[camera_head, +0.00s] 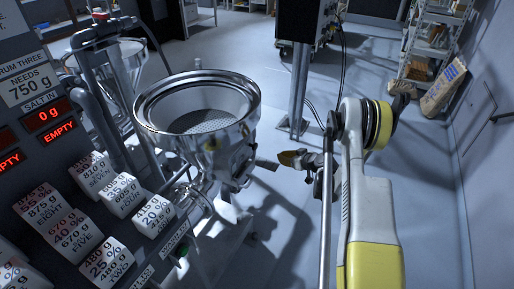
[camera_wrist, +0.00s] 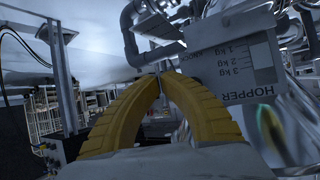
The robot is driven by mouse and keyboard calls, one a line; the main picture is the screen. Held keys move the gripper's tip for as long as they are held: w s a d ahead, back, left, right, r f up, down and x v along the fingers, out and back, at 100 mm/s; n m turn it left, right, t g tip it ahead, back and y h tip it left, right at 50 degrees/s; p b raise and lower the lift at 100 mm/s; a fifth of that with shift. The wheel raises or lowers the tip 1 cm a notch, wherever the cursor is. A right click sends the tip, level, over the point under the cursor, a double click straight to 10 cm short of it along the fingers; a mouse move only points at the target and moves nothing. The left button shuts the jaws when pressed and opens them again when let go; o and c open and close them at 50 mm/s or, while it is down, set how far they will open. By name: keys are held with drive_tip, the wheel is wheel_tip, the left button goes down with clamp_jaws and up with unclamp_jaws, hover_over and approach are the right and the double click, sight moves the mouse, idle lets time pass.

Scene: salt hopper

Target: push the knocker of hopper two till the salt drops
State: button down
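A shiny steel hopper (camera_head: 240,98) stands in the middle of the head view, with a grey mesh visible inside its bowl. Its number cannot be read. A small grey plate (camera_head: 266,164) sticks out low on its right side; I cannot tell whether it is the knocker. My gripper (camera_head: 280,157) is just right of this plate, with a small gap visible. In the wrist view the yellow fingers (camera_wrist: 158,82) meet at the tips, shut and with nothing seen between them. Beyond them are a dark pipe (camera_wrist: 130,40) and a HOPPER scale plate (camera_wrist: 235,65) marked in kilograms.
A panel (camera_head: 45,165) at left reads SALT IN 0 g and EMPTY, and drum three needs 750 g. Another hopper (camera_head: 125,60) stands behind.

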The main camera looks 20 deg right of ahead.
sight(253, 146)
drive_tip(key=w+a, duration=0.5)
drive_tip(key=w, duration=0.2)
drive_tip(key=shift+a, duration=0.2)
idle(1.5)
drive_tip(key=shift+w+a, duration=0.25)
drive_tip(key=shift+w, duration=0.05)
drive_tip(key=shift+w+a, duration=0.55)
drive_tip(key=shift+w, duration=0.1)
idle(1.1)
drive_tip(key=shift+d, duration=0.1)
drive_tip(key=shift+s+d, duration=0.7)
drive_tip(key=shift+s, duration=0.25)
drive_tip(key=shift+s+d, duration=0.1)
